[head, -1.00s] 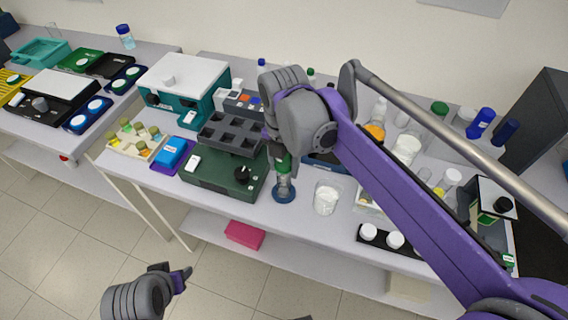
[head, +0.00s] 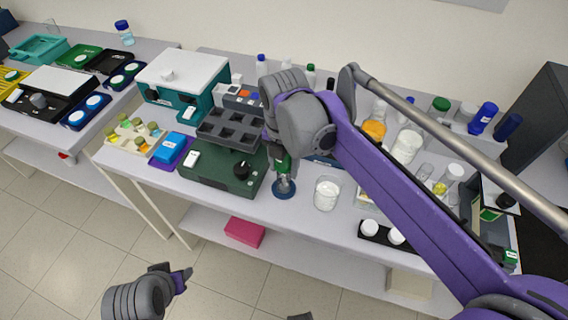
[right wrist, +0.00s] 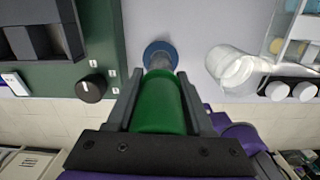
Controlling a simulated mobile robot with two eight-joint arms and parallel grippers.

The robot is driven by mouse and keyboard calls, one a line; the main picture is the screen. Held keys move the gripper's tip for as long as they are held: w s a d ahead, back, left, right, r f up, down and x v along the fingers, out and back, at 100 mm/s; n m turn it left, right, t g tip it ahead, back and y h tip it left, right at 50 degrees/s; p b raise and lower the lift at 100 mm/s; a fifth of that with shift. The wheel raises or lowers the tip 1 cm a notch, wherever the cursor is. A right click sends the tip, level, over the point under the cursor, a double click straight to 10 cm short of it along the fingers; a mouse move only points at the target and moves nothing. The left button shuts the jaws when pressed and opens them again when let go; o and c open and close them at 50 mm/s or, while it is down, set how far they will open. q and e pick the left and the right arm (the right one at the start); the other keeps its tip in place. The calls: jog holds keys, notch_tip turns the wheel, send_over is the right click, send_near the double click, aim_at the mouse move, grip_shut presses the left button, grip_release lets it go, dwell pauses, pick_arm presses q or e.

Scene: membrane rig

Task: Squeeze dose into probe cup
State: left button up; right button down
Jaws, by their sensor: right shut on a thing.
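My right gripper (right wrist: 158,108) is shut on a green squeeze bottle (right wrist: 160,105). The bottle's green body also shows in the head view (head: 283,162) below my right wrist. Just beyond its lower end is a grey, clear-looking cup-like piece with a round blue base (right wrist: 160,50), likely the probe cup; it also shows in the head view (head: 284,190) near the table's front edge. The bottle lines up with it, but I cannot tell whether they touch. My left gripper (head: 184,276) hangs low, in front of the table, away from everything; its jaw opening is unclear.
A dark green device with a black knob (head: 241,171) stands just left of the cup. A glass beaker with white contents (head: 326,194) stands close on the right. White-lidded jars (head: 370,228) sit on a black strip farther right. A pink box (head: 244,232) lies on the lower shelf.

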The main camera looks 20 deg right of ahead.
jog(key=shift+f, duration=0.55)
jog(key=shift+s+r, duration=0.1)
jog(key=shift+r+p, duration=0.45)
jog(key=shift+r, duration=0.3)
jog(key=shift+r+p, duration=0.35)
jog(key=shift+r, duration=0.15)
jog(key=shift+c, duration=1.1)
grip_release()
notch_tip(320, 180, up, 11)
jog(key=shift+f+p, duration=0.1)
jog(key=shift+p, duration=0.3)
